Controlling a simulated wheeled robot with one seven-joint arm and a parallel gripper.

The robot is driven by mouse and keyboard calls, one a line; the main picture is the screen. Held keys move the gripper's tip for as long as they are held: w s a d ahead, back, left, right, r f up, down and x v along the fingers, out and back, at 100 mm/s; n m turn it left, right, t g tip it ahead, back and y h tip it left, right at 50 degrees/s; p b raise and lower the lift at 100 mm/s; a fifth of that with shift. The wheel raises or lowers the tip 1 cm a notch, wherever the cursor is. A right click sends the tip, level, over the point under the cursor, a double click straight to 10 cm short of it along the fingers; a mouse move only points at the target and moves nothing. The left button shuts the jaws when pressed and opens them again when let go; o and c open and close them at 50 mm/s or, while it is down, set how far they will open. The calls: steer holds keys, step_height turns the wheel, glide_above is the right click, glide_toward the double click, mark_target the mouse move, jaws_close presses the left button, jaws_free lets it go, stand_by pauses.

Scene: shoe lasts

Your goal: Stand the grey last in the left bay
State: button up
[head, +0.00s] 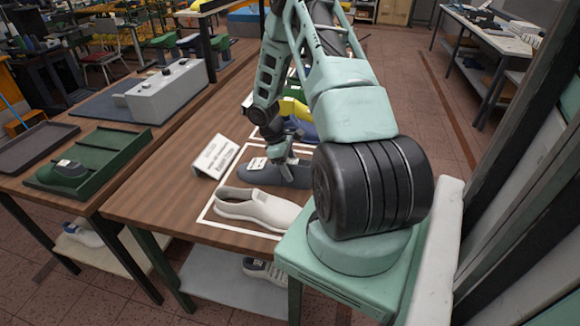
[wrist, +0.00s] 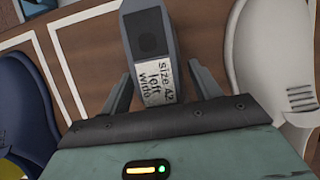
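The grey last (head: 290,178) lies on the brown table between a cream shoe and a blue-and-yellow one. Its label reads "size 42 left wide" in the wrist view, where its upper part (wrist: 150,35) shows between my fingers. My gripper (head: 281,155) is low over the last. In the wrist view my gripper (wrist: 162,66) is open, one finger on each side, with visible gaps to the last. A green rack (head: 112,148) with divided bays stands on the table at left. A dark green last (head: 68,172) with a pale label sits in its near left part.
The cream shoe (head: 258,208) lies close in front, inside a white outline. The blue-and-yellow item (head: 298,124) is just behind. A white card (head: 215,157) stands left of the grey last. A grey box (head: 168,92) and a dark tray (head: 38,146) flank the rack.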

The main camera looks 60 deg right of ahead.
steer(key=shift+o, duration=0.6)
steer(key=b+v, duration=0.4)
steer(key=v, duration=1.3)
steer(key=shift+r, duration=0.2)
steer(key=shift+w, duration=0.1)
